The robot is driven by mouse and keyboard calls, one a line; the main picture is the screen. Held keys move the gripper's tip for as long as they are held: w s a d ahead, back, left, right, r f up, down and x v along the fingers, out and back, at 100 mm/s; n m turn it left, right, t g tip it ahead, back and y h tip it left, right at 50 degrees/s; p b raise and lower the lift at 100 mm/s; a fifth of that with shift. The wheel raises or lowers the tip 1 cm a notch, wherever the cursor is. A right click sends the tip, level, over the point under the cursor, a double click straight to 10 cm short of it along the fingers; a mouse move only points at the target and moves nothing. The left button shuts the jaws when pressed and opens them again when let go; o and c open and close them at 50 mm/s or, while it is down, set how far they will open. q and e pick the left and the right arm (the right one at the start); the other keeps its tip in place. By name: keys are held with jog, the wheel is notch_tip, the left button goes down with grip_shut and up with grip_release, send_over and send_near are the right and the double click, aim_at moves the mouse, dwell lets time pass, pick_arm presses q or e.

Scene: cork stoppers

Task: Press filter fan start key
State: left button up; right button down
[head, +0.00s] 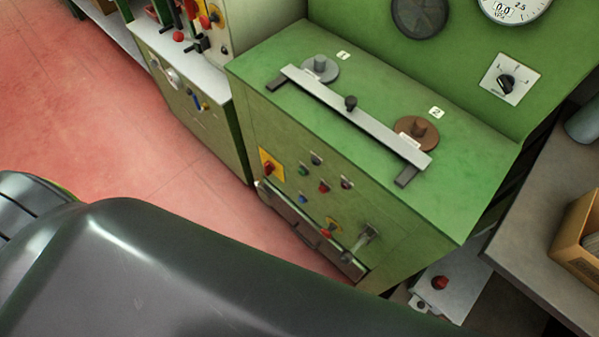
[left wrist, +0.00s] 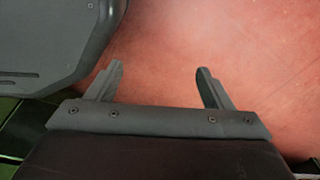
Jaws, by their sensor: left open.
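A green machine cabinet (head: 400,245) stands in the middle of the head view. Its front panel carries several small keys, among them a green key (head: 303,170), a red key (head: 324,187), a blue key (head: 303,199) and a dark key (head: 316,159). Their labels are too small to read, so I cannot tell which is the filter fan start key. In the left wrist view my left gripper (left wrist: 160,85) is open and empty above the red floor, with no key in that view. Neither gripper shows in the head view.
A metal bar (head: 365,122) crosses the cabinet top between two round fittings. A second cabinet (head: 205,120) stands to the left. A grey bench (head: 540,225) with a cardboard box (head: 577,240) is at right. Red floor (head: 90,115) is clear at left.

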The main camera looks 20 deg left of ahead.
pick_arm(q)
grip_shut()
dwell(0.3)
dwell(1.1)
